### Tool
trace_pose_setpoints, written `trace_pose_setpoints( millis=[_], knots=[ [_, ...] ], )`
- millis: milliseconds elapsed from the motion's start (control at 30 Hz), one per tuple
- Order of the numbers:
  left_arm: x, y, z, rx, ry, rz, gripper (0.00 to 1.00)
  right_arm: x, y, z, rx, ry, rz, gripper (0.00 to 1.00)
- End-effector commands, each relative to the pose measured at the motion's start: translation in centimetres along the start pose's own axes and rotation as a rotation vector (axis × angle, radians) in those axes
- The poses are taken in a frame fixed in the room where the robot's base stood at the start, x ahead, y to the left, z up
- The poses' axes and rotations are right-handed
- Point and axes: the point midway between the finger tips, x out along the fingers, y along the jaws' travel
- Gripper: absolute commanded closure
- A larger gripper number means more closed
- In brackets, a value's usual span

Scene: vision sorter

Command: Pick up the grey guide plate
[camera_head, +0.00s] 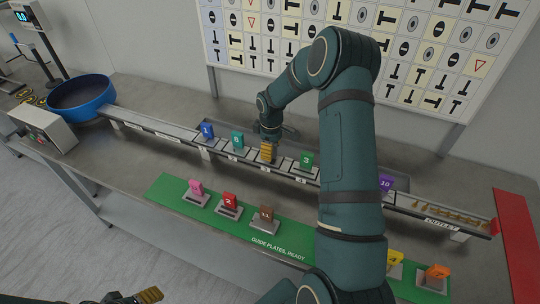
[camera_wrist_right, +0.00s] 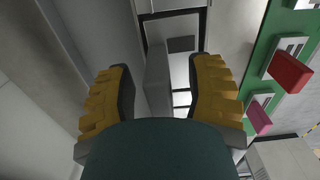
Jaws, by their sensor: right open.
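My right gripper (camera_head: 267,153) reaches down over the rail from above, between the teal plate and the green plate. In the right wrist view its two yellow ribbed fingers (camera_wrist_right: 160,95) are apart. A grey upright block (camera_wrist_right: 157,78), apparently the grey guide plate, shows in the gap between them, with space visible beside it. In the head view I cannot make out the grey plate; the gripper seems to hide it. My left gripper (camera_head: 138,297) shows only partly at the bottom edge, away from the table; its opening is unclear.
Blue (camera_head: 206,130), teal (camera_head: 237,139), green (camera_head: 306,160) and purple (camera_head: 387,184) plates stand along the rail. A green mat (camera_head: 165,188) in front holds pink, red, brown, yellow and orange plates. A blue bowl (camera_head: 82,96) stands at the rail's left end.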

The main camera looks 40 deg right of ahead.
Motion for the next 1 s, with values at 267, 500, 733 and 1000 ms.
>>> trace_pose_setpoints(
  millis=[267, 500, 733, 1000],
  knots=[
    [0.0, 0.0, 0.0, 0.000, 0.000, 0.000, 0.37, 0.0, 0.0, 0.0, 0.000, 0.000, 0.000, 1.00],
    [0.0, 0.0, 0.0, 0.000, 0.000, 0.000, 0.37, 0.0, 0.0, 0.0, 0.000, 0.000, -0.001, 1.00],
    [0.0, 0.0, 0.0, 0.000, 0.000, 0.000, 0.37, -0.6, 0.0, -0.1, 0.000, 0.001, 0.000, 1.00],
    [0.1, 0.0, 0.0, 0.000, 0.000, 0.000, 0.37, -5.5, 0.1, 0.0, 0.001, 0.003, 0.004, 1.00]
  ],
)
